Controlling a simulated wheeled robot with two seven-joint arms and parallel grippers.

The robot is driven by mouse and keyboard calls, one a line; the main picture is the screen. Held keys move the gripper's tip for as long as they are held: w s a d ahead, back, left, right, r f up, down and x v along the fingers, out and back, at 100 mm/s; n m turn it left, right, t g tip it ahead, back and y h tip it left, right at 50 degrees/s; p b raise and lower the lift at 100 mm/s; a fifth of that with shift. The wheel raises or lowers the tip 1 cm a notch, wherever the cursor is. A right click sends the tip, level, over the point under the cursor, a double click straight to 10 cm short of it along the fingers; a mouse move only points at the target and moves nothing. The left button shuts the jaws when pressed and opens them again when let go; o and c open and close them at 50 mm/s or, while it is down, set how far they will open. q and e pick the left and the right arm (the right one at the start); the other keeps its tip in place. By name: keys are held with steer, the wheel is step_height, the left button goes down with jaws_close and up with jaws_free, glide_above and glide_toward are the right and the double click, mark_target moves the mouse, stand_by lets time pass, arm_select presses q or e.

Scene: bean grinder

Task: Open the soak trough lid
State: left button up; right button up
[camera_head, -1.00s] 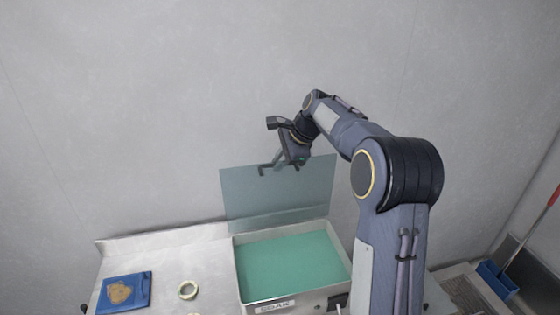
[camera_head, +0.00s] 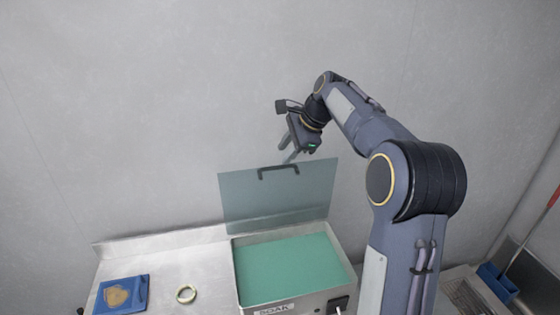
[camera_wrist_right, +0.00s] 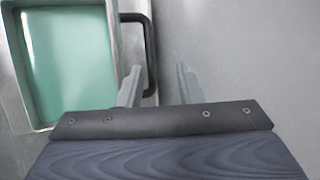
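The soak trough (camera_head: 240,270) is a metal box with a "SOAK" label on its front and green inside. Its lid (camera_head: 275,195), a grey see-through panel, stands upright at the trough's back edge, so the trough is uncovered. A black bar handle (camera_head: 278,168) is near the lid's top edge; it also shows in the right wrist view (camera_wrist_right: 149,40). The handle's end overlaps the fingers there; contact is unclear. My left gripper is out of view.
A blue tray (camera_head: 102,297) with a brown patch on it and a pale ring (camera_head: 186,293) are on the metal counter (camera_head: 180,255) left of the trough. The wall is close behind the lid. A blue dustpan (camera_head: 497,280) stands at the far right.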

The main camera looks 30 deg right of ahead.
steer(key=v, duration=0.3)
steer(key=shift+w, duration=0.1)
stand_by(0.3)
steer(key=s+a+f+n+b, duration=0.1)
steer(key=s+a+f+n, duration=0.4)
steer(key=s, duration=0.5)
steer(key=s+a+f+n+b, duration=0.1)
steer(key=s+a+f+n, duration=0.5)
steer(key=s, duration=0.5)
steer(key=s+a+f+n+b, duration=0.1)
steer(key=s+a+f+n, duration=0.5)
steer(key=s, duration=0.5)
steer(key=shift+s+f+n+y, duration=0.2)
steer(key=shift+f+n+y, duration=0.15)
steer(key=shift+n, duration=0.45)
